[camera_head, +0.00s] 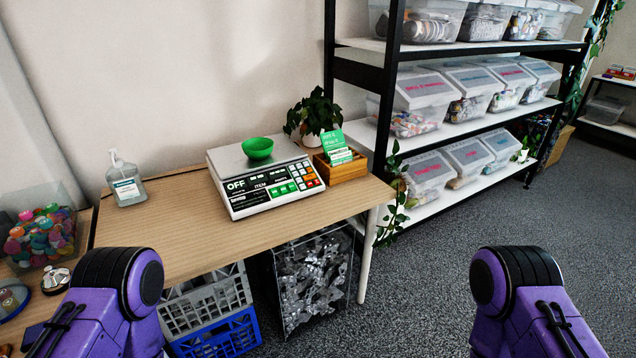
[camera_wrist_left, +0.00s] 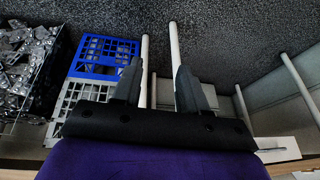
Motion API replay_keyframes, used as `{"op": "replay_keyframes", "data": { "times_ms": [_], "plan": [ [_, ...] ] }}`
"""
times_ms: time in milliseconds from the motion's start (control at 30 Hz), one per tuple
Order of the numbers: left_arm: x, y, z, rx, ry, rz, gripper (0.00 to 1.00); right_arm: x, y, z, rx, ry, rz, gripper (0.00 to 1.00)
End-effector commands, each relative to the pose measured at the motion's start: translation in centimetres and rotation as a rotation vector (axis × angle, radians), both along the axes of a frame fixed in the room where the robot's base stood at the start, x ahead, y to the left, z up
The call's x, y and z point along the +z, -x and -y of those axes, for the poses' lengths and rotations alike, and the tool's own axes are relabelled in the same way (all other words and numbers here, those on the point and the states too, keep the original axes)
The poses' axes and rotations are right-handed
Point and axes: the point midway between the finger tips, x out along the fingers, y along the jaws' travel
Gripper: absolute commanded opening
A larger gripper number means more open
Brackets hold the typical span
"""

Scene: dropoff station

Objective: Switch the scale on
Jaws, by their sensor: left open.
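The scale (camera_head: 236,203) stands on the wooden table in the head view. It has a white body, a metal plate on top and a front panel with green, white and orange keys. Its display (camera_head: 237,187) reads OFF. A green bowl (camera_head: 257,148) sits on the scale's plate. My left gripper (camera_wrist_left: 158,72) is open and empty in the left wrist view, with two dark fingers apart. That view shows crates and floor, not the scale. In the head view only purple parts of both my arms show at the bottom; my right gripper is out of view.
A sanitiser bottle (camera_head: 125,180) stands left of the scale. A wooden box (camera_head: 340,168) with a green card and a potted plant (camera_head: 313,117) stand right of and behind it. The table (camera_head: 170,236) is bare in front of the scale. Shelves with bins stand at right.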

Motion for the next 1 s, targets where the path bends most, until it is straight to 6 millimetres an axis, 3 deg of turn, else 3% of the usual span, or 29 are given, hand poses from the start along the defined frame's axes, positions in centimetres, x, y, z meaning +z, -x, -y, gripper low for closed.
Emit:
{"op": "replay_keyframes", "data": {
  "times_ms": [267, 400, 1000],
  "plan": [
    [0.01, -0.01, 0.01, 0.000, 0.000, 0.000, 0.43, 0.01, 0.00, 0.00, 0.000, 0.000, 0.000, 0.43],
    [0.02, -0.02, 0.00, 0.000, 0.000, 0.000, 0.00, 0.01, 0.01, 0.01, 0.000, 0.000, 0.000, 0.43],
    [0.01, -0.03, 0.01, 0.000, 0.000, 0.000, 0.00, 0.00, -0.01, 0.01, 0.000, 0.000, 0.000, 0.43]
  ]
}}
